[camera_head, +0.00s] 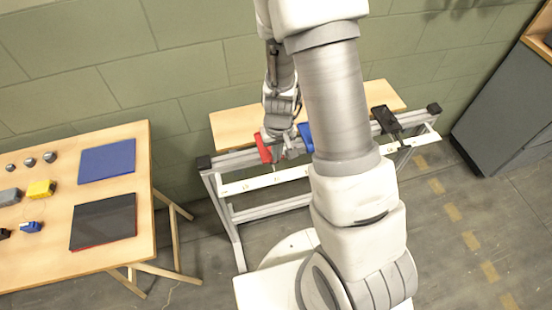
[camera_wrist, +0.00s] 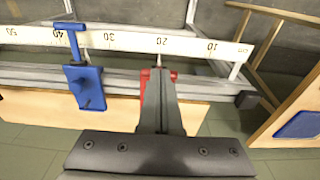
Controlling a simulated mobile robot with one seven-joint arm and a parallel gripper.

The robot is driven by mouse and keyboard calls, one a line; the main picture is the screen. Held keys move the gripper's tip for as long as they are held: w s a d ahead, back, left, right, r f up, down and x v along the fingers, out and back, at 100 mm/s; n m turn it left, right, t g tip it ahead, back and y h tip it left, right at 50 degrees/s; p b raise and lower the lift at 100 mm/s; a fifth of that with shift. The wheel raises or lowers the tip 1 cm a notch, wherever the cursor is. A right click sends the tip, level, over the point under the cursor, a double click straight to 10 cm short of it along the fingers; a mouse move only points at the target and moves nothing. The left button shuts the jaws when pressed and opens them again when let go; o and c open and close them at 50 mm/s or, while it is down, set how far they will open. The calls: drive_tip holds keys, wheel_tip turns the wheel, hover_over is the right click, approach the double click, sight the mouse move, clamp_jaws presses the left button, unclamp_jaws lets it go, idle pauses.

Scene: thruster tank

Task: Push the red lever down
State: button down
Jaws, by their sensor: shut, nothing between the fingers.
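The red lever (camera_head: 263,148) stands near the left end of the metal frame (camera_head: 222,197) in the head view. In the wrist view, the red lever (camera_wrist: 172,85) shows on both sides of my fingers, which hide its middle. My gripper (camera_wrist: 158,73) is shut and empty, with its fingers over or against the lever; actual contact cannot be told. In the head view, my gripper (camera_head: 277,147) is right beside the red lever.
A blue part (camera_wrist: 82,85) sits left of the lever in the wrist view. A white ruler bar (camera_wrist: 200,45) runs along the frame. A black part (camera_head: 385,119) is farther right. A wooden table (camera_head: 60,160) with several small items stands at left.

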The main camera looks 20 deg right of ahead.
drive_tip(key=f+b, duration=0.4)
drive_tip(key=f, duration=0.1)
drive_tip(key=shift+w+b, duration=0.25)
drive_tip(key=shift+b, duration=0.05)
drive_tip(key=shift+s+r, duration=0.15)
drive_tip(key=shift+r, duration=0.1)
drive_tip(key=shift+s, duration=0.1)
drive_tip(key=s, duration=0.1)
drive_tip(key=s+r, duration=0.1)
drive_tip(key=s, duration=0.1)
